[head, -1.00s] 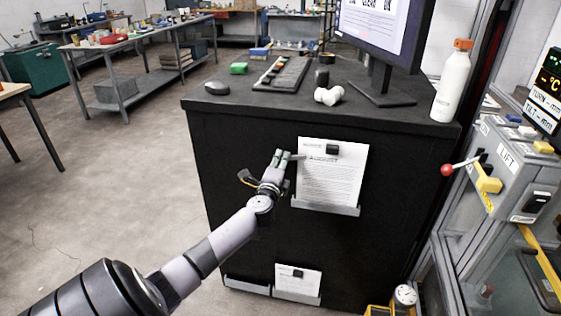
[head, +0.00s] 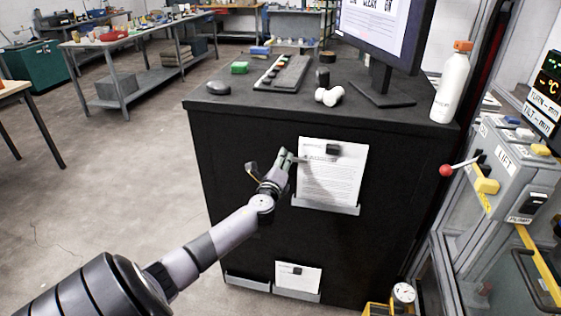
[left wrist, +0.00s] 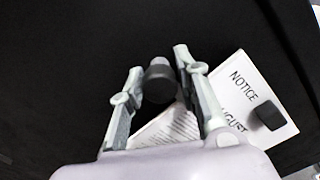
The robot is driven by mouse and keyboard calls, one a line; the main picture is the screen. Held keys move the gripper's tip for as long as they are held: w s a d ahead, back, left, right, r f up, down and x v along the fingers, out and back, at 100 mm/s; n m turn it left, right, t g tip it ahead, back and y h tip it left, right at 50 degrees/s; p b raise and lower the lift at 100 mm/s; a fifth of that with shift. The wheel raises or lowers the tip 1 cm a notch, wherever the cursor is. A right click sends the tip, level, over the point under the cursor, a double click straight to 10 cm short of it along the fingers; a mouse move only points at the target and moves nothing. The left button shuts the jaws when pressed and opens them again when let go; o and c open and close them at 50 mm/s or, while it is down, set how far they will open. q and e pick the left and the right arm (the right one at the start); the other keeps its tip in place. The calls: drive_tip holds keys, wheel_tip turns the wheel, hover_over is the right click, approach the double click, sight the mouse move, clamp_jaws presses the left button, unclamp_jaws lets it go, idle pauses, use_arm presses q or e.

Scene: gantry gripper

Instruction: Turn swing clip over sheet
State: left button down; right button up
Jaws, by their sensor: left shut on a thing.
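A white printed sheet (head: 335,182) stands on the front of a black cabinet, in a grey holder (head: 330,207). A black block (head: 333,151) sits at its top edge. My left gripper (head: 287,158) is at the sheet's left edge. In the left wrist view, the gripper (left wrist: 158,80) is shut on a dark round knob, probably the swing clip (left wrist: 159,84). The sheet (left wrist: 238,80), reading NOTICE, and the black block (left wrist: 269,115) lie to the right. The clip's link to the cabinet is hidden.
The black cabinet (head: 240,165) carries a keyboard (head: 284,72), a monitor and a white bottle (head: 451,88). A smaller sheet (head: 298,277) is low on its front. A lever panel (head: 508,165) stands at right. Open floor lies left of the cabinet.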

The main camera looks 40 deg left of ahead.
use_arm(q)
drive_tip(key=shift+d+f, duration=0.15)
drive_tip(key=shift+f, duration=0.2)
drive_tip(key=c, duration=1.5)
unclamp_jaws()
drive_tip(key=shift+c, duration=0.2)
drive_tip(key=o, duration=0.3)
drive_tip(key=shift+w, duration=0.1)
drive_tip(key=v, duration=1.2)
drive_tip(key=shift+f, duration=0.1)
